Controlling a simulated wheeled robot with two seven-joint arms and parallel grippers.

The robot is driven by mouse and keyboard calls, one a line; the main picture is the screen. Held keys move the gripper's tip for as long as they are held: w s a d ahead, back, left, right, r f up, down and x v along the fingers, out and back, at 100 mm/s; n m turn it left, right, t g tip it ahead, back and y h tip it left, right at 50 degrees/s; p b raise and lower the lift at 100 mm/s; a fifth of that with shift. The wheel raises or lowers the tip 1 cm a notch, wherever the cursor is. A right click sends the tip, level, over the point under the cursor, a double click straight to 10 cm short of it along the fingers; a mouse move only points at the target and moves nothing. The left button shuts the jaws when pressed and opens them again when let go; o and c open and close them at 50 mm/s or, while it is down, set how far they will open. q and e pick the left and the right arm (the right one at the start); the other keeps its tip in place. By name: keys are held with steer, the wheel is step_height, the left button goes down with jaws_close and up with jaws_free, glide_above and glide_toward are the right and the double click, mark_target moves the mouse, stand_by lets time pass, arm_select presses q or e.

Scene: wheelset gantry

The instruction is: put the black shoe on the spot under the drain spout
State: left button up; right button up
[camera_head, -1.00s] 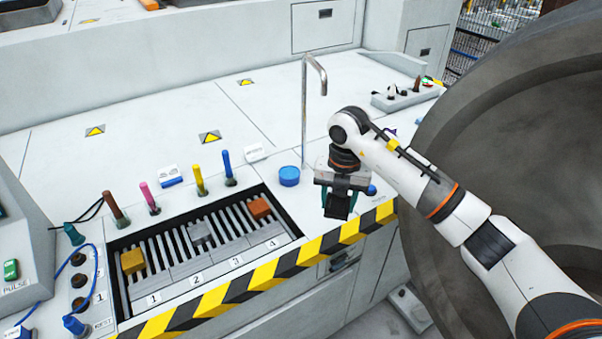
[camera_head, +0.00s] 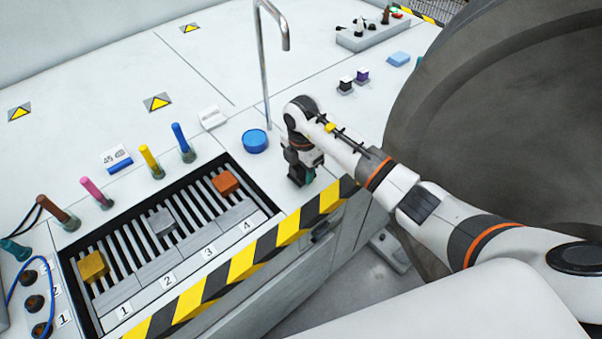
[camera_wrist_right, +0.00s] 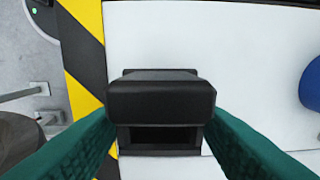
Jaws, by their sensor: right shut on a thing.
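The black shoe (camera_wrist_right: 160,100) is a dark block with an opening. It sits between the two teal fingers of my right gripper (camera_wrist_right: 160,130), which is shut on it. In the head view my right gripper (camera_head: 301,178) is over the white bench top close to the striped front edge, and the shoe is hard to make out there. The drain spout (camera_head: 264,70) is a thin metal pipe with a bent top, behind and left of the gripper. A blue round disc (camera_head: 255,141) lies near the pipe's foot. I cannot make out a separate marked spot. My left gripper is not in view.
A slotted tray (camera_head: 186,268) with yellow, grey and orange blocks lies left of the gripper. Several coloured pegs stand behind it. A large grey wheel (camera_head: 490,110) takes up the right side. Small black and purple items stand behind my right arm.

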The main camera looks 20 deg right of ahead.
mark_target(302, 174)
steer(key=shift+f, duration=1.45)
steer(key=shift+f, duration=0.1)
steer(key=o, duration=1)
step_height(302, 174, up, 12)
steer(key=shift+r+b, duration=0.15)
steer(key=shift+b, duration=0.15)
